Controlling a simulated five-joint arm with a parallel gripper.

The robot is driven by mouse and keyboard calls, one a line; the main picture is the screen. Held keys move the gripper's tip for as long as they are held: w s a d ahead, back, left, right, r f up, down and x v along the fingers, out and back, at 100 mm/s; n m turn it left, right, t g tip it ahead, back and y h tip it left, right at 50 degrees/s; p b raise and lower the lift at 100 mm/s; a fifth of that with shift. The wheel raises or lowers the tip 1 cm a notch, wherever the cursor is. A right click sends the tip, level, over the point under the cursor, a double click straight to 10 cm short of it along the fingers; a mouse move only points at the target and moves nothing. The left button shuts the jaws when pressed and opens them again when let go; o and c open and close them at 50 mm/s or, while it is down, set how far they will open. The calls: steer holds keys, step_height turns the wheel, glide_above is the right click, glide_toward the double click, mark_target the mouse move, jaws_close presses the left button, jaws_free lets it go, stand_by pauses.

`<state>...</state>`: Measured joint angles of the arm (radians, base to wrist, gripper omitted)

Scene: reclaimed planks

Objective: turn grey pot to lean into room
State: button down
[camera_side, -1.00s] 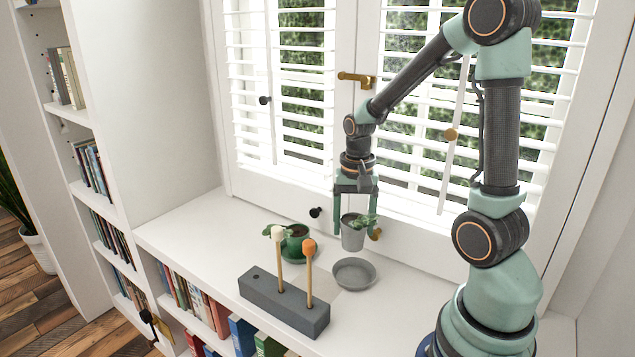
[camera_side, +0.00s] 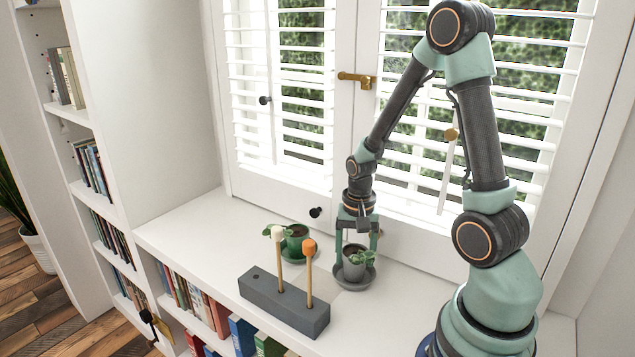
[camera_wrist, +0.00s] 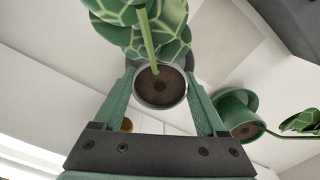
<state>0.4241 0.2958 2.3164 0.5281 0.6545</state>
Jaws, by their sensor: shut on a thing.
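The grey pot (camera_side: 353,270) is between the fingers of my gripper (camera_side: 357,250), which is shut on it. In the side view the pot looks upright and low in the grey saucer (camera_side: 368,282); I cannot tell if its base touches.
A green pot (camera_side: 297,240) with a plant stands to the left. In front is a grey block (camera_side: 283,302) holding a white-tipped and an orange-tipped stick. The shuttered window (camera_side: 420,150) is close behind. The white sill (camera_side: 195,225) is clear at the left.

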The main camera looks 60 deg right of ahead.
jaws_free()
step_height(320, 180, up, 12)
steer(key=a+r+n+t, duration=0.5)
steer(key=a+r+n, duration=0.4)
steer(key=a+n, duration=0.3)
steer(key=shift+a+t, duration=0.3)
steer(key=shift+a, duration=0.1)
